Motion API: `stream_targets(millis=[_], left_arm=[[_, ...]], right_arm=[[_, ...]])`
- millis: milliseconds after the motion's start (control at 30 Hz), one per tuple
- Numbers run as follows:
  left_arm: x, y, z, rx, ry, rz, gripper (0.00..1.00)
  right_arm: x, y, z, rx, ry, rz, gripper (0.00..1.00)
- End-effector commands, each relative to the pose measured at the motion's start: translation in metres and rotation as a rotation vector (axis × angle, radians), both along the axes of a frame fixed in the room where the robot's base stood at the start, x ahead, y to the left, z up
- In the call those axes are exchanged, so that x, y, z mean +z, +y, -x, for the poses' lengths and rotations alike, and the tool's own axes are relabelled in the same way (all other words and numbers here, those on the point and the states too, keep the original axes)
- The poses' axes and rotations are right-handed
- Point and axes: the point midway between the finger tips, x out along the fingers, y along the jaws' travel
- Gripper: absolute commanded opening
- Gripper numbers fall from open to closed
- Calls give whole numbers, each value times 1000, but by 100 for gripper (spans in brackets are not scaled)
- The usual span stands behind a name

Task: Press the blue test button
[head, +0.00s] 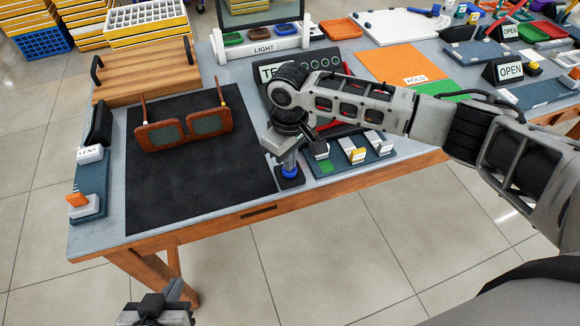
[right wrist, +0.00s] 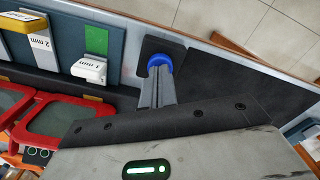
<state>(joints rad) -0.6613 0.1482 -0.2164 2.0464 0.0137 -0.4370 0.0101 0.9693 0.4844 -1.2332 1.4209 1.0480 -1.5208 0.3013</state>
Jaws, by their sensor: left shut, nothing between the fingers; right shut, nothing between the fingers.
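The blue test button (head: 290,171) sits on a small black base near the front edge of the table. My right gripper (head: 289,160) is shut and empty, pointing down with its fingertips right at the button. In the right wrist view the blue button (right wrist: 159,60) shows just past the closed fingertips (right wrist: 158,78), which cover part of it. I cannot tell whether they touch it or whether it is pressed down. My left gripper (head: 172,298) is shut and empty, low in front of the table and well away from the button.
The TEST panel (head: 268,72) stands behind, partly hidden by my right arm. A red frame (right wrist: 70,125) shows in the wrist view.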

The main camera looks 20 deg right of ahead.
Motion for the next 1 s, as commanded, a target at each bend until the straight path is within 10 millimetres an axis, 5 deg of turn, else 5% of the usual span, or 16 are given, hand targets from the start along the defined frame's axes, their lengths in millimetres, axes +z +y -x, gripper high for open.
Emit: stream_targets(millis=[700,1000], left_arm=[[4,0,0,-1,-1,-1,0],[18,0,0,-1,-1,-1,0]], right_arm=[[-9,0,0,0,-1,-1,0],[4,0,0,0,1,-1,0]])
